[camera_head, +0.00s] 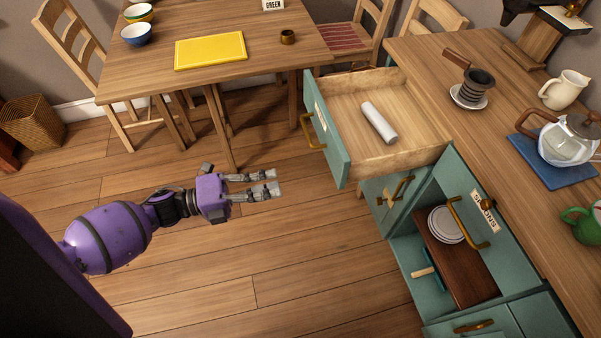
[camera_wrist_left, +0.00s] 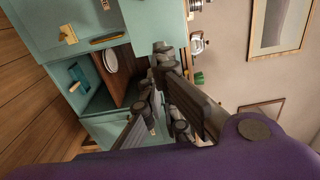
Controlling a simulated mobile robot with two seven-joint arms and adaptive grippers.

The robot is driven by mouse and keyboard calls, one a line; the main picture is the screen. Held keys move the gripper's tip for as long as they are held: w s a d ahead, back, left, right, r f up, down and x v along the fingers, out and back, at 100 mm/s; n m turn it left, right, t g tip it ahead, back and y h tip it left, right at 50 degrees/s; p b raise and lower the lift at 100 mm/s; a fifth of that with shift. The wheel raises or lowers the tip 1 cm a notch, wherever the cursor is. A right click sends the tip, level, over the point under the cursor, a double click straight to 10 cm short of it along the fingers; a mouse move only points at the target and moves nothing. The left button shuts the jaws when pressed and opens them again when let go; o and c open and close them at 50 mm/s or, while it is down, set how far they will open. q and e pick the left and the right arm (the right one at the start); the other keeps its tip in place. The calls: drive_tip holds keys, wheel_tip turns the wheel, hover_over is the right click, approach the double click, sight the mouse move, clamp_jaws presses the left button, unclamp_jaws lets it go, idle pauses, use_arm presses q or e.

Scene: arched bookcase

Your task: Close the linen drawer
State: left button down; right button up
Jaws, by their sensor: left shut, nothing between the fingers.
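The linen drawer (camera_head: 333,142) is pulled out from the teal cabinet at its upper left, with a teal front, a brass handle (camera_head: 313,132) and a bare wooden inside. A white roll (camera_head: 379,122) lies in it. My left gripper (camera_head: 277,182) is shut and empty, to the left of the drawer front and apart from it, with its fingers pointing right. In the left wrist view its fingers (camera_wrist_left: 150,95) point toward the cabinet. My right gripper is not in view.
Below the drawer, an open compartment holds white plates (camera_head: 446,225) and a dark board (camera_head: 455,262). The wooden counter (camera_head: 425,62) carries a grinder, jug and glass kettle. A dining table (camera_head: 215,77) stands at the back left. Floor between my arm and the cabinet is clear.

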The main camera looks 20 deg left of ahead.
sight(410, 154)
use_arm(q)
drive_tip(key=p+x, duration=0.2)
drive_tip(key=x, duration=1.1)
drive_tip(key=shift+w, duration=0.1)
drive_tip(key=shift+w+d+f, duration=0.1)
drive_tip(key=shift+w+d, duration=0.15)
drive_tip(key=shift+d, duration=0.15)
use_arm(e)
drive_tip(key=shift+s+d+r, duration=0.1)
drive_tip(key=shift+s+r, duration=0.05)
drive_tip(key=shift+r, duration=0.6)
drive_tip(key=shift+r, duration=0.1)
use_arm(q)
drive_tip(key=shift+w+d, duration=0.1)
drive_tip(key=shift+d, duration=0.1)
drive_tip(key=b+x, duration=0.5)
drive_tip(key=x, duration=1.6)
drive_tip(key=shift+f, duration=0.1)
drive_tip(key=shift+w+d, duration=0.3)
drive_tip(key=shift+d, duration=0.15)
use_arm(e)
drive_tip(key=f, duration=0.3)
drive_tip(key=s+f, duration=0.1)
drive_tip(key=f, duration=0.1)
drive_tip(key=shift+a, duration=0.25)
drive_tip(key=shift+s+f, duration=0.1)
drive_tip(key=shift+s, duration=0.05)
